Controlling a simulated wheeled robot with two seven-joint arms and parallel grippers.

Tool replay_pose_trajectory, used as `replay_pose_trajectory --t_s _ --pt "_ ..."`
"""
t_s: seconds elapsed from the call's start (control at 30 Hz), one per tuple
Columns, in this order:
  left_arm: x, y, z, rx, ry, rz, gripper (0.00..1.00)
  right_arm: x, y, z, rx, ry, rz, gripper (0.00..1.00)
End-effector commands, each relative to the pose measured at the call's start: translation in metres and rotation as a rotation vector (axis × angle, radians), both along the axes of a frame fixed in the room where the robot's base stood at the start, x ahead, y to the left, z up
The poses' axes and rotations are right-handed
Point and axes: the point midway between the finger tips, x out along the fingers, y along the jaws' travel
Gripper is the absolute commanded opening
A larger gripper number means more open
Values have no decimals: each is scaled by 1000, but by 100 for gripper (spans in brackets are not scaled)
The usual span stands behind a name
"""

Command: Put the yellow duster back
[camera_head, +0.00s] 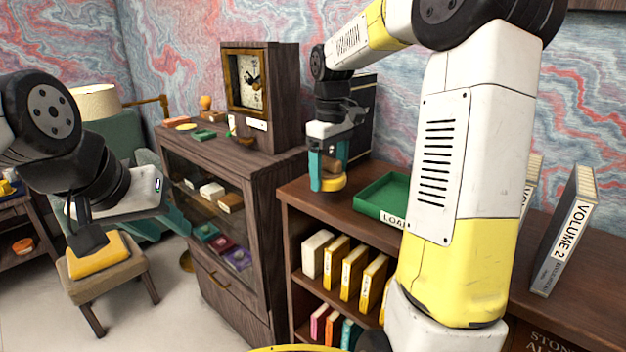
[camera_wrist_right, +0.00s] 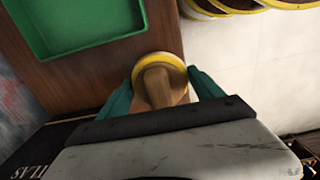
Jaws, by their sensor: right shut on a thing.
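The yellow duster (camera_head: 330,184), a round piece with a yellow rim and a brown wooden handle, is in my right gripper (camera_head: 328,168). In the right wrist view the duster (camera_wrist_right: 160,75) sits between the teal fingers (camera_wrist_right: 163,90), its handle towards the palm. My right gripper is shut on it, at the front left of the brown bookcase top; whether the duster touches the wood is not clear. My left gripper (camera_head: 176,218) is at the left, far from the duster; its finger gap is hard to see.
A green tray (camera_head: 366,206) with a label lies to the right of the duster. A dark glass-fronted cabinet (camera_head: 217,262) with a clock (camera_head: 249,85) stands to the left. A stool (camera_head: 118,290) bearing a yellow pad (camera_head: 98,262) is below my left arm. A Volume 2 binder (camera_head: 566,236) stands right.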

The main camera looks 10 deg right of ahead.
Motion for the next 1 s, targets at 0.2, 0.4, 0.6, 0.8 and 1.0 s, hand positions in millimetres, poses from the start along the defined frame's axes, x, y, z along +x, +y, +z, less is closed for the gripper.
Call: replay_pose_trajectory --t_s 0.2,0.4,0.6,0.8,1.0 --pt "0 0 0 0 0 0 36 23 3 -2 -1 1 1 38" --pt "0 0 0 0 0 0 36 31 4 -15 -1 4 0 38" --pt "0 0 0 0 0 0 36 32 4 -38 -1 0 -1 38" --pt "0 0 0 0 0 0 36 32 4 -38 -1 -1 -1 38" --pt "0 0 0 0 0 0 36 32 4 -41 -1 -1 0 92"
